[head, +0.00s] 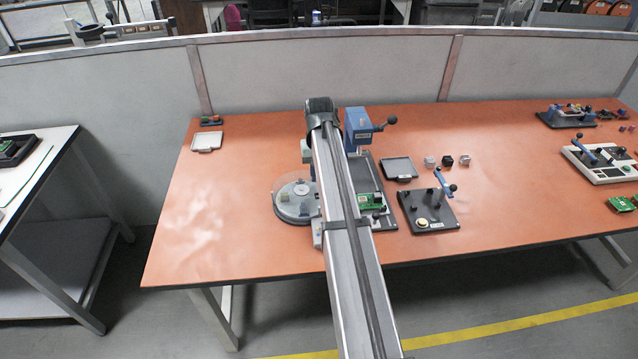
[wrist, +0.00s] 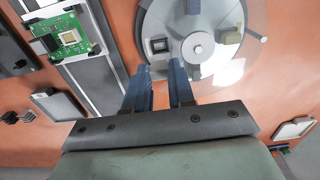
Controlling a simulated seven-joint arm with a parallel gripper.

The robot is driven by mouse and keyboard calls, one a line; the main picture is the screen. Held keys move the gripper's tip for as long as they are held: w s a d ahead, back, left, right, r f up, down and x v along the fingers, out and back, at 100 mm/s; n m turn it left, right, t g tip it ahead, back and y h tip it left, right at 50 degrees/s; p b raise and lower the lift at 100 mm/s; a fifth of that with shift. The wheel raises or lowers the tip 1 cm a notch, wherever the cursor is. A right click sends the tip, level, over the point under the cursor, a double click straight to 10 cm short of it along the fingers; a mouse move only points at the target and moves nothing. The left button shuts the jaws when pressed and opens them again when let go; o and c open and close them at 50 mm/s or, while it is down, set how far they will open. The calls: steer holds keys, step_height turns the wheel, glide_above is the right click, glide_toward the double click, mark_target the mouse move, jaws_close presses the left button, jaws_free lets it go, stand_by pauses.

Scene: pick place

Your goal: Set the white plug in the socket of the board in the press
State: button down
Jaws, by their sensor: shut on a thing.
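My gripper (wrist: 160,67) shows in the wrist view as two blue fingers, shut with a narrow gap between the tips, over the near edge of a round grey turntable (wrist: 226,62). A small pale piece, apparently the white plug (wrist: 159,66), is between the tips; its shape is hard to make out. The green board (wrist: 68,40) with a beige square socket (wrist: 64,38) lies in the press bed, left of the fingers. In the head view, the board (head: 371,201) sits at the near end of the press (head: 358,130). My arm hides the fingertips there.
The turntable (head: 290,212) stands left of the press, with a dark square part (wrist: 158,45) and a central knob (wrist: 198,46). A black tray (head: 399,168) and a lever fixture (head: 428,212) stand right of the press. The left of the orange table is mostly clear.

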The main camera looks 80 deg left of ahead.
steer(key=w+d+r, duration=0.1)
steer(key=w+d, duration=0.1)
steer(key=w, duration=0.4)
steer(key=w+d+r, duration=0.1)
steer(key=w+d, duration=0.1)
steer(key=w, duration=0.4)
steer(key=shift+w+d+r, duration=0.25)
steer(key=shift+r, duration=0.05)
steer(key=shift+f, duration=2.5)
steer(key=shift+f, duration=0.8)
stand_by(0.5)
steer(key=c, duration=0.9)
jaws_free()
steer(key=c, duration=0.3)
steer(key=shift+c, duration=0.2)
